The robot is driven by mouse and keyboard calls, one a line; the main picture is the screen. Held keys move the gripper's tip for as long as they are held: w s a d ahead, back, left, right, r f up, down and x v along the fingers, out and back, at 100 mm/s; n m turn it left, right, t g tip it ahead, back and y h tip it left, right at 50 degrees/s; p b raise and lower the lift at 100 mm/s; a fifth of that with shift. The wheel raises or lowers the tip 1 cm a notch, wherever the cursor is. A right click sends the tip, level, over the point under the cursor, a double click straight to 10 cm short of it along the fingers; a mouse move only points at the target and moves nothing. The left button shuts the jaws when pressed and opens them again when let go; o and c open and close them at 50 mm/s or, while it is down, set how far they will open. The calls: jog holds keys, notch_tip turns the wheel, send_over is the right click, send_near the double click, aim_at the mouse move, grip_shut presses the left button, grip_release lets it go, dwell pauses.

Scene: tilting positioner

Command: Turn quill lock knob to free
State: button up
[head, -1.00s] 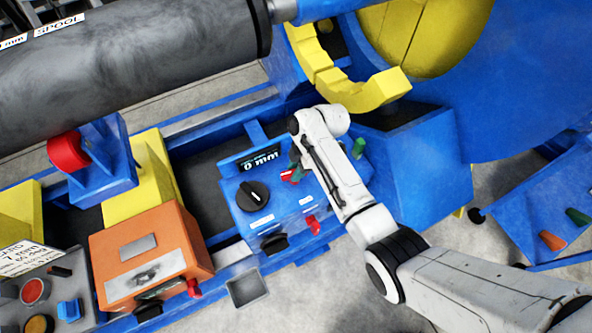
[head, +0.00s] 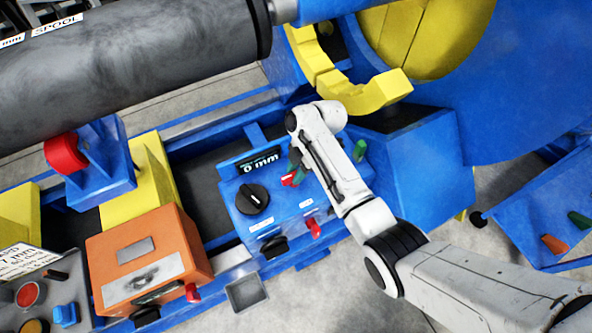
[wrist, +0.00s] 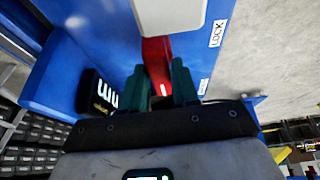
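A red knob (head: 287,180) sits on the blue control box (head: 238,222), partly hidden by my gripper and arm. In the wrist view the red knob (wrist: 156,58) shows as a red bar beside a label reading LOCK (wrist: 216,33). My gripper's dark green fingers (wrist: 161,88) are on either side of the bar's near end. Whether they press on it or stand just clear cannot be told. In the head view, a green fingertip (head: 296,160) shows right beside the knob, under my white arm.
A black dial (head: 252,198) is left of the red knob, below a display reading 0 mm (head: 259,162). Another red knob (head: 313,228) is on the box's front. An orange box (head: 150,262) stands to the left, a grey cylinder (head: 130,60) above.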

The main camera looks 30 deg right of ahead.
jog(key=o, duration=0.3)
jog(key=v, duration=1)
jog(key=shift+d+r, duration=0.25)
jog(key=shift+r, duration=0.05)
jog(key=s+f+m+h, duration=0.1)
jog(key=s+f+m, duration=0.2)
jog(key=s+m, duration=0.35)
jog(key=s+f+m+h, duration=0.1)
jog(key=s+f+m, duration=0.2)
jog(key=s, duration=0.7)
jog(key=s+d+r+m+h, duration=0.1)
jog(key=s+m, duration=0.2)
jog(key=s, duration=0.1)
jog(key=s+d+r+m, duration=0.1)
jog(key=s+m, duration=0.2)
jog(key=s, duration=0.2)
jog(key=s+d+r+m+t+h, duration=0.1)
jog(key=s+m, duration=0.2)
jog(key=s, duration=0.1)
jog(key=shift+s+r+h, duration=0.15)
jog(key=shift+s+h, duration=0.15)
